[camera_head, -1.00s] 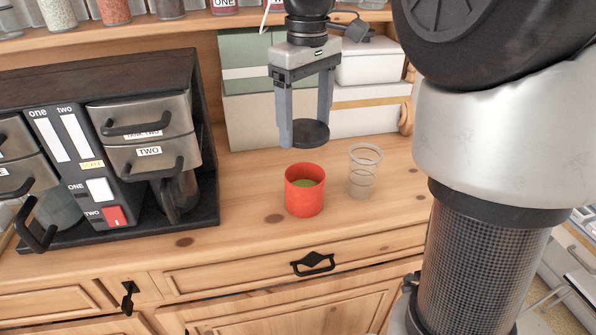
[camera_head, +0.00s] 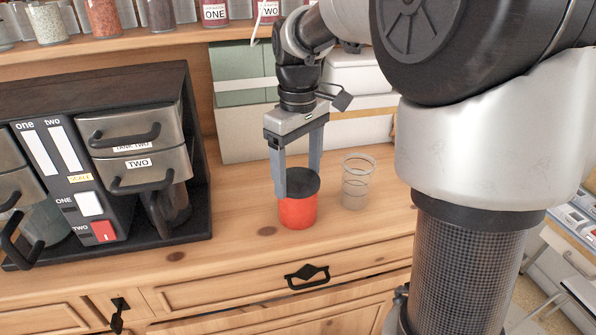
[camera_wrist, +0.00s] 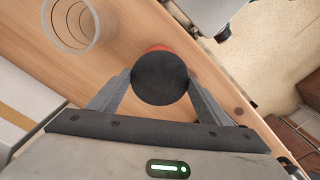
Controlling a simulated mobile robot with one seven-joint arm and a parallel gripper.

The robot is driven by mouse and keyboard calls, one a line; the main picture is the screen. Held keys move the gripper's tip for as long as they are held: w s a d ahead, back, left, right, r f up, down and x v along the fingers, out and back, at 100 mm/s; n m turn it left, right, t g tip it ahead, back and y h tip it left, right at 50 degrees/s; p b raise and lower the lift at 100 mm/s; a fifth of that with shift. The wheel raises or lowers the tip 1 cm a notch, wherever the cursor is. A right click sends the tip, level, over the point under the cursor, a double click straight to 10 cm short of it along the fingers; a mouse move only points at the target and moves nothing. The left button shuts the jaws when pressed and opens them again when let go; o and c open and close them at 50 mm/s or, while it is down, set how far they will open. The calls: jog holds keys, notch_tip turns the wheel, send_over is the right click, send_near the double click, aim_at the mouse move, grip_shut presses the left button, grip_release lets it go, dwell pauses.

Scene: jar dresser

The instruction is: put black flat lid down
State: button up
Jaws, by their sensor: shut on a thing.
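The black flat lid (camera_head: 303,182) is level between the fingers of my gripper (camera_head: 296,187), directly over the red cup (camera_head: 298,212). The lid hides the cup's opening. I cannot tell whether the lid touches the rim or hovers just above it. In the wrist view the round lid (camera_wrist: 160,78) sits between both fingertips, and only a thin red edge of the cup (camera_wrist: 160,48) shows behind it. My gripper is shut on the lid.
A clear glass (camera_head: 356,186) stands just right of the red cup. A black-framed two-part dispenser (camera_head: 105,160) stands at the left. Pale boxes (camera_head: 240,130) stand behind my gripper. The wooden top (camera_head: 240,235) is clear in front of the cup.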

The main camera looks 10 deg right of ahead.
jog(key=shift+f, duration=0.2)
jog(key=o, duration=1)
jog(key=shift+o, duration=0.2)
